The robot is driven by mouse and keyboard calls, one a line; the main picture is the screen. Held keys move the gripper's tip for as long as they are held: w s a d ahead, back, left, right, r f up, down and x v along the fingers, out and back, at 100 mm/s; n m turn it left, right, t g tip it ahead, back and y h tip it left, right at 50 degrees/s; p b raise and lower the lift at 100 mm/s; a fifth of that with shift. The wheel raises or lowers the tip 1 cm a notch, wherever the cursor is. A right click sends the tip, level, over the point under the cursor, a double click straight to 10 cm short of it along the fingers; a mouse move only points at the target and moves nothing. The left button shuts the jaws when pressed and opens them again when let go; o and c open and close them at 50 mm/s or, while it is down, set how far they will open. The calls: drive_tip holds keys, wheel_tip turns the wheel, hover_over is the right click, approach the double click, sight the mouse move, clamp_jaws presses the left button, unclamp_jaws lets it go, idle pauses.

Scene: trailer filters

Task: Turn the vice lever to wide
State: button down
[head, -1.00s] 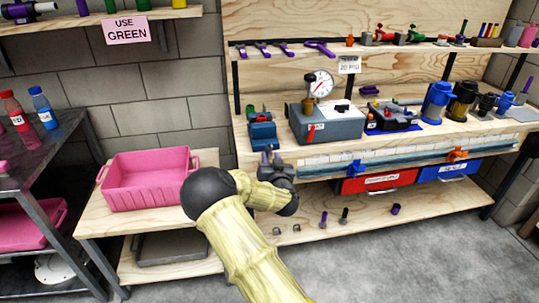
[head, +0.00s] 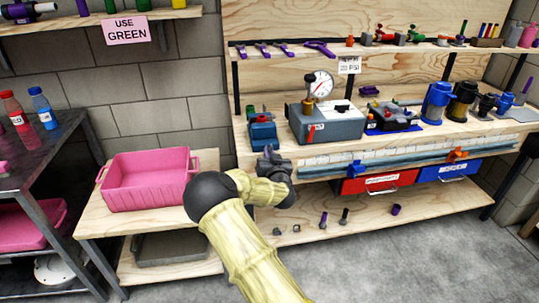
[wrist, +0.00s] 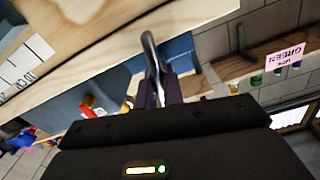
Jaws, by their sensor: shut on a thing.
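The blue vice (head: 262,134) stands at the left end of the workbench, with a green part behind it. In the wrist view its blue body (wrist: 180,46) is partly hidden behind my fingers. A grey metal lever (wrist: 149,50) runs to between my dark fingers. My gripper (wrist: 160,88) is shut on this lever. In the head view my gripper (head: 267,158) is at the bench's front edge, just below the vice; the lever cannot be made out there.
A grey box with a dial gauge (head: 319,86) stands right of the vice. A pink crate (head: 150,182) sits on a lower wooden table to the left. Red (head: 378,182) and blue (head: 449,171) drawers hang under the bench. Small parts lie on the lower shelf (head: 370,222).

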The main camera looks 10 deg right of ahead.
drive_tip(key=shift+n, duration=0.4)
drive_tip(key=n, duration=0.1)
drive_tip(key=n+b, duration=0.1)
drive_tip(key=n, duration=0.3)
drive_tip(key=shift+a+b, duration=0.25)
drive_tip(key=shift+b, duration=0.15)
drive_tip(key=n, duration=0.2)
drive_tip(key=n+b, duration=0.1)
drive_tip(key=n, duration=0.2)
drive_tip(key=shift+a+f, duration=0.2)
drive_tip(key=n+b, duration=0.1)
drive_tip(key=n, duration=0.5)
drive_tip(key=shift+a+f+b, duration=0.15)
drive_tip(key=shift+f+b, duration=0.05)
drive_tip(key=shift+b, duration=0.2)
drive_tip(key=shift+f+n+b, duration=0.1)
drive_tip(key=shift+n+b, duration=0.3)
drive_tip(key=shift+n, duration=1.4)
drive_tip(key=c, duration=1.5)
unclamp_jaws()
